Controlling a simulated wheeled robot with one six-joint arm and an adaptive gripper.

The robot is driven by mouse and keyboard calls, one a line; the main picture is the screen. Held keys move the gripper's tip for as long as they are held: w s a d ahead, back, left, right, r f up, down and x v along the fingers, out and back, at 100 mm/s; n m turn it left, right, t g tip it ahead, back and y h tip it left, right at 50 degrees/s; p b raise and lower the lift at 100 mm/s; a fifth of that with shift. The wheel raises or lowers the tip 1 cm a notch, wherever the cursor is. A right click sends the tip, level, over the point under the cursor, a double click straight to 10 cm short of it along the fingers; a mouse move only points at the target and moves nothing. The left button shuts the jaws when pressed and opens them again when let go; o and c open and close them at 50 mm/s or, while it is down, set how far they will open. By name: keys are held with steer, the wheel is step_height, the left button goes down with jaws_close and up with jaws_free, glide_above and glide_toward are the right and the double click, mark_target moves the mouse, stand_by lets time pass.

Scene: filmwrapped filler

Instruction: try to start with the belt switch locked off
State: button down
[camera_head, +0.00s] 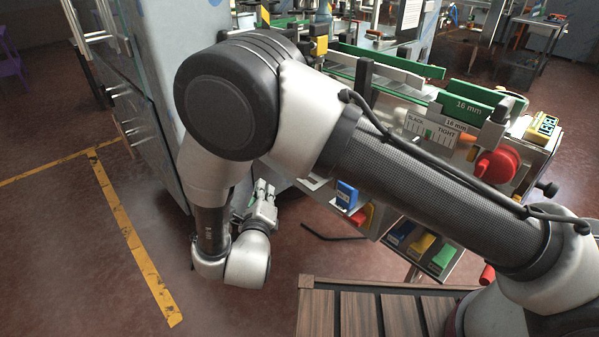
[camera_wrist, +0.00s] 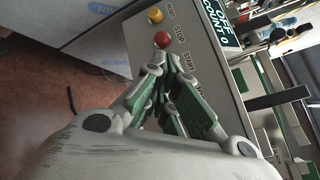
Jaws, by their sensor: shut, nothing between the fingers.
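In the wrist view a grey control panel (camera_wrist: 205,45) has a red button (camera_wrist: 162,40) beside the word STOP and a yellow button (camera_wrist: 155,15) above it. The word START is printed below STOP; the spot beside it is covered by my fingers. My gripper (camera_wrist: 170,62) is shut and empty, its tips over that spot; whether they touch the panel I cannot tell. A display (camera_wrist: 215,22) reads OFF and COUNT, with a 0. In the head view my gripper (camera_head: 263,190) hangs low beside the grey cabinet. A red rotary knob (camera_head: 495,165) shows at right; its lock state is unclear.
A SLACK–TIGHT scale (camera_head: 432,130) and green 16 mm rails (camera_head: 466,106) lie behind my arm. Coloured blocks sit in bins (camera_head: 425,248) below the machine. A brown slatted surface (camera_head: 360,313) is at the bottom. Open floor with yellow tape (camera_head: 135,245) lies left.

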steer(key=shift+w+d, duration=0.1)
steer(key=w+d, duration=0.5)
steer(key=w, duration=0.1)
steer(key=shift+w+d, duration=0.2)
steer(key=shift+d, duration=0.15)
steer(key=shift+d, duration=0.1)
stand_by(1.5)
steer(key=shift+w+d, duration=0.2)
steer(key=shift+w, duration=0.1)
